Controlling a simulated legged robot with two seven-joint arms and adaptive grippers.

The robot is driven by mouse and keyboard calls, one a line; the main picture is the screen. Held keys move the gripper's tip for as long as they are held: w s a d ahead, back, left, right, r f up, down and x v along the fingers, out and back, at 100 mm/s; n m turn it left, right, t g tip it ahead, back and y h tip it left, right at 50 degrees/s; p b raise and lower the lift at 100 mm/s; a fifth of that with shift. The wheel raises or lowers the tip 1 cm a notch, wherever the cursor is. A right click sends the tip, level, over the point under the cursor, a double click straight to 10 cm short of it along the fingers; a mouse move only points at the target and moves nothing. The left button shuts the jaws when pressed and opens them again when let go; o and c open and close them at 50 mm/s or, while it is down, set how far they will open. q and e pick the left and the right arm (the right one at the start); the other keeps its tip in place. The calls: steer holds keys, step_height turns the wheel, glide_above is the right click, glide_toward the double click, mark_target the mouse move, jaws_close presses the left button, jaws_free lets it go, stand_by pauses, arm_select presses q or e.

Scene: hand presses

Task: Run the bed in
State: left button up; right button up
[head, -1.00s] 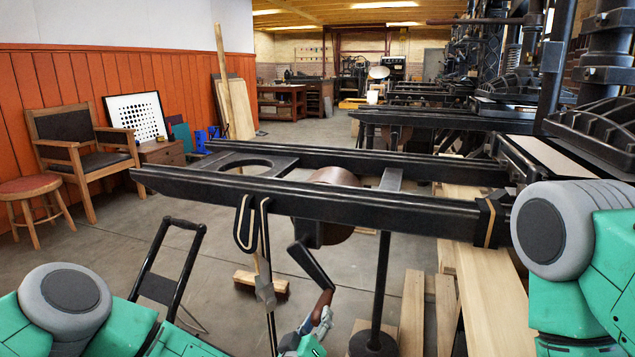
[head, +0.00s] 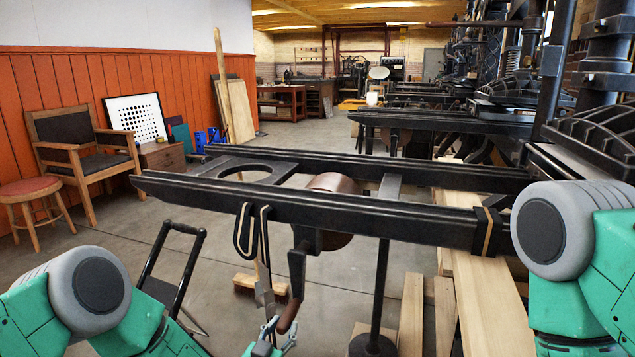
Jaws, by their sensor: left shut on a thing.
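The long black rails (head: 340,210) of the press run across the middle of the head view. A brown drum (head: 333,187) sits between them. The crank arm (head: 297,268) hangs nearly straight down below the near rail, with a brown handle (head: 290,314) at its lower end. My left gripper (head: 279,333) is shut on the handle, at the bottom of the view; the fingers are small and partly cut off. The dark edge of the bed (head: 541,166) shows at the right, by the press; most of it is hidden. My right gripper is out of view.
A black post (head: 379,295) stands under the rails beside wooden beams (head: 484,297). A black hand-truck frame (head: 180,262) stands at the left. A chair (head: 78,150) and a stool (head: 32,195) are by the orange wall.

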arm_select(q)
steer(key=o, duration=1.8)
steer(key=shift+w+a, duration=0.15)
steer(key=shift+a, duration=0.3)
steer(key=shift+c, duration=0.2)
steer(key=shift+s+p, duration=0.5)
steer(key=shift+s, duration=0.1)
steer(key=p+v, duration=0.4)
steer(key=v, duration=0.4)
steer(key=shift+f, duration=0.15)
